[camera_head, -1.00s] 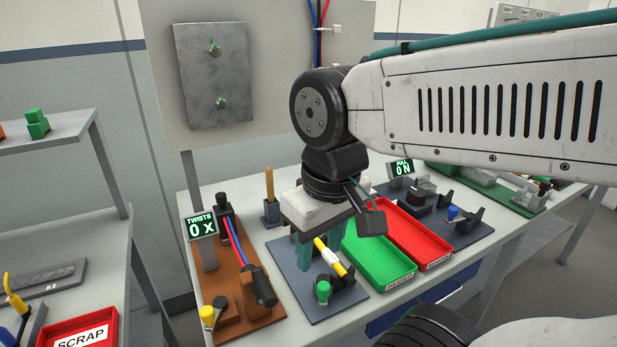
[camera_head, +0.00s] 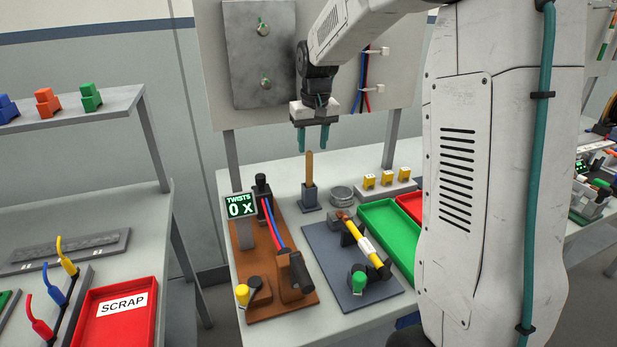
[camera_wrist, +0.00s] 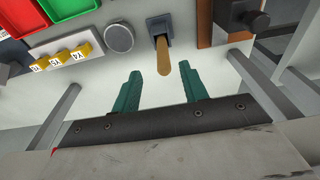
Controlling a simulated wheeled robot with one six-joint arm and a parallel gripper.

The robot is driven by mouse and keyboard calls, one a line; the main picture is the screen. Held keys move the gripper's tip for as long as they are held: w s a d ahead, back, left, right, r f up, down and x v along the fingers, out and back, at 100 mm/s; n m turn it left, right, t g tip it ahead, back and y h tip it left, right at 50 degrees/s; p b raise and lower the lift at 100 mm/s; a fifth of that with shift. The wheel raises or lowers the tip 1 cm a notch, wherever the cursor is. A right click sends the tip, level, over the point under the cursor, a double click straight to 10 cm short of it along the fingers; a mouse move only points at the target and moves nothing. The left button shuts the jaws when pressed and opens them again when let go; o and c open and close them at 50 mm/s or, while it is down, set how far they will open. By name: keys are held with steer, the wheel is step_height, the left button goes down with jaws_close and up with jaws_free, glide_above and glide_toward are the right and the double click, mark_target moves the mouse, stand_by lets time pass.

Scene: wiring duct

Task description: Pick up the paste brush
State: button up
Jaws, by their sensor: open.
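The paste brush, seen as a wooden handle (camera_head: 309,166), stands upright in a small dark grey holder (camera_head: 311,196) at the back of the bench. Its lower end is hidden in the holder. My gripper (camera_head: 313,142) points down with its teal fingers apart and empty, just above the handle's top. In the wrist view the handle (camera_wrist: 163,62) points towards the gap between the fingers (camera_wrist: 161,80), and its holder (camera_wrist: 160,28) lies beyond. I see no contact between fingers and handle.
A round metal tin (camera_head: 342,194) and a rack of yellow blocks (camera_head: 386,185) stand right of the holder. A brown wire fixture (camera_head: 262,250) is at left front, a grey fixture plate (camera_head: 330,262) at front. A back panel (camera_head: 215,90) rises behind.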

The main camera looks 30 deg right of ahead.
mark_target(309, 164)
steer(key=f, duration=0.2)
steer(key=w+f, duration=0.1)
steer(key=f, duration=0.4)
steer(key=shift+w+f, duration=0.4)
jaws_close()
